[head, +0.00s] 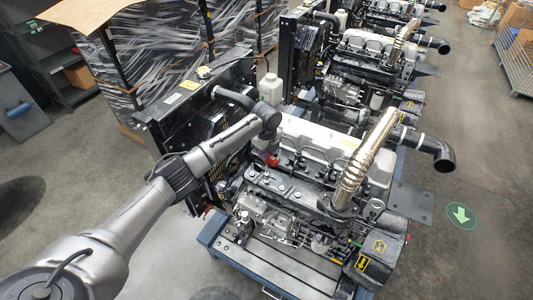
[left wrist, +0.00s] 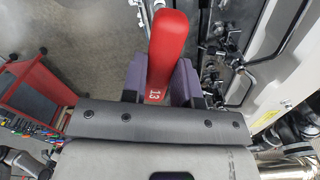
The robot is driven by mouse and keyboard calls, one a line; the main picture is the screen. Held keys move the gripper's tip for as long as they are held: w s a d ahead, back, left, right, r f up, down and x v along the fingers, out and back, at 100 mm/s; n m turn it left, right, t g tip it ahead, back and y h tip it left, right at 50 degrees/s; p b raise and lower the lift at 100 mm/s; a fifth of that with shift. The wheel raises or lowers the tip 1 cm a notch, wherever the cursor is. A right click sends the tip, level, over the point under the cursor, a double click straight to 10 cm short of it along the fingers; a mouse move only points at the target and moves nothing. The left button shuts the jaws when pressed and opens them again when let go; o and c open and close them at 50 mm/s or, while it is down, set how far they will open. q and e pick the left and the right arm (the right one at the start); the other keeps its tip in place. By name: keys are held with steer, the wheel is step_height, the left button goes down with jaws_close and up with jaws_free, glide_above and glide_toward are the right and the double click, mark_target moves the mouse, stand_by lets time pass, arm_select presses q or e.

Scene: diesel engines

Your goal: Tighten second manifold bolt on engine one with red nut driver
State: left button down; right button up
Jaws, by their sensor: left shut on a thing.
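The red nut driver (left wrist: 168,45) is marked 13 and sits between the two purple fingers of my left gripper (left wrist: 160,78), which is shut on it. In the head view, the driver's red end (head: 271,159) shows just below my dark wrist, beside the engine's pale cover. The nearest engine (head: 300,190) stands on a blue frame, with a grey-white cover and a bright metal exhaust pipe. The driver's tip is hidden, and I cannot tell whether it touches a bolt. The second manifold bolt cannot be singled out. My right gripper is not in view.
More engines (head: 375,55) stand in a row behind. A wrapped crate (head: 150,50) stands at the upper left. A black elbow pipe (head: 437,150) juts out right of the near engine. A red tool trolley (left wrist: 35,90) stands at the left in the wrist view.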

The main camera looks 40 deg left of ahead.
arm_select(q)
steer(key=shift+r, duration=3.6)
